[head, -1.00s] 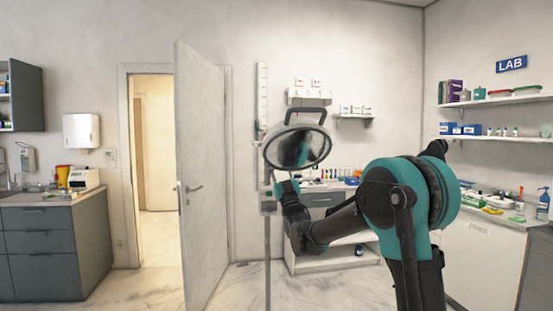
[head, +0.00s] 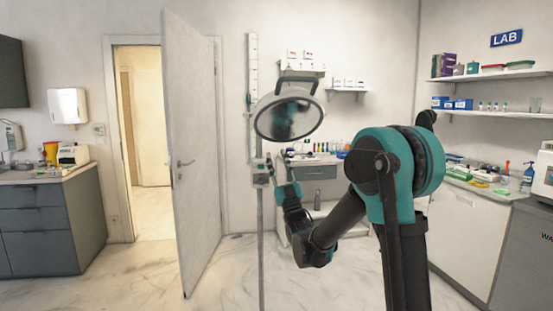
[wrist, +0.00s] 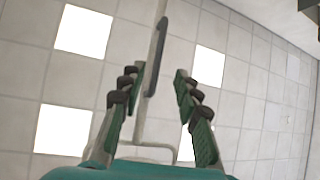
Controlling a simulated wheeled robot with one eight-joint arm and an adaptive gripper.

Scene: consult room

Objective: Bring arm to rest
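My arm (head: 350,195) stretches forward in the head view, bent at a teal joint, with its far end in front of the tall measuring stand. My gripper (wrist: 155,75) points up towards the ceiling in the wrist view. Its two green and black fingers are apart, with a gap between them. A pale upright part with a dark handle-like bar (wrist: 156,58) shows in that gap, seemingly beyond the fingers, and I see no contact.
A round lamp or mirror head (head: 289,117) with a dark handle hangs just above my arm's end. The measuring stand (head: 261,230) is close to its left. An open door (head: 192,150) stands further left. Counters flank both sides; the floor (head: 150,270) at front left is clear.

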